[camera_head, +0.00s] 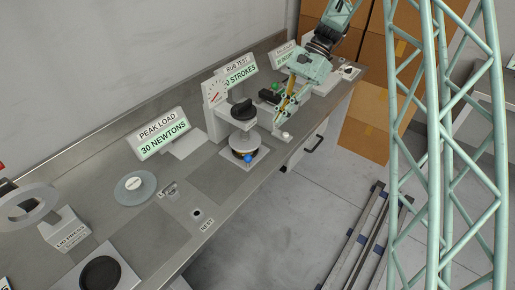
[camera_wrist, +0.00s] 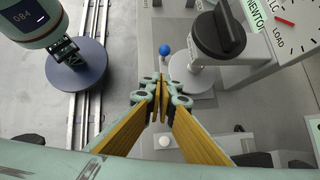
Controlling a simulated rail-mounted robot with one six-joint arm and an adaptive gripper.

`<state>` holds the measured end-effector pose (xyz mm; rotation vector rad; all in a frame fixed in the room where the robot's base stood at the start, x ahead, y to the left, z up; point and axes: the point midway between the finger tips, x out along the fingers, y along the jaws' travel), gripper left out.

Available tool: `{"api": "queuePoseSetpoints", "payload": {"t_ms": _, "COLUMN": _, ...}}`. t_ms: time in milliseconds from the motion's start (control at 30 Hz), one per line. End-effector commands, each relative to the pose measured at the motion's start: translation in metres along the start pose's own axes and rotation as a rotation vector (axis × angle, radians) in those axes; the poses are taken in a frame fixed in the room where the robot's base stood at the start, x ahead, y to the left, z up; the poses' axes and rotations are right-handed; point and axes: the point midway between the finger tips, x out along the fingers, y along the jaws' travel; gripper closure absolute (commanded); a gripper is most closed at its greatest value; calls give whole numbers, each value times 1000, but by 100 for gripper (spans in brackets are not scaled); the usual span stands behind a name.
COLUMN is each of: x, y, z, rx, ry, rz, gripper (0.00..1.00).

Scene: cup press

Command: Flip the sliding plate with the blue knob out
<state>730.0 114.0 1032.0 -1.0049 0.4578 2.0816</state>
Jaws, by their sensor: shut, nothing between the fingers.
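The press (camera_head: 218,118) has a dial and a black top knob (camera_head: 241,110); that knob also shows in the wrist view (camera_wrist: 217,35). Below its head is a round grey plate (camera_head: 243,143), seen in the wrist view (camera_wrist: 192,72). The blue knob (camera_head: 247,158) is at the plate's front side, low over the base; it also shows in the wrist view (camera_wrist: 164,49). Whether the plate is slid in or out I cannot tell. My gripper (camera_wrist: 160,88) is shut and empty, its tips pointing toward the blue knob but apart from it. In the head view my gripper (camera_head: 281,116) is right of the press.
A "RUB TEST" sign (camera_head: 236,75) and a green button (camera_head: 275,86) are behind my gripper. The bench's front edge is close to the press base; open floor lies beyond.

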Motion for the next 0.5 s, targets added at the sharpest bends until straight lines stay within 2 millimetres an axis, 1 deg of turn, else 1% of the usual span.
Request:
{"api": "queuePoseSetpoints", "payload": {"t_ms": 200, "x": 6, "y": -4, "z": -6, "rx": 12, "ry": -13, "rz": 0, "gripper": 100}}
{"api": "queuePoseSetpoints", "payload": {"t_ms": 500, "x": 6, "y": -4, "z": -7, "rx": 14, "ry": -14, "rz": 0, "gripper": 100}}
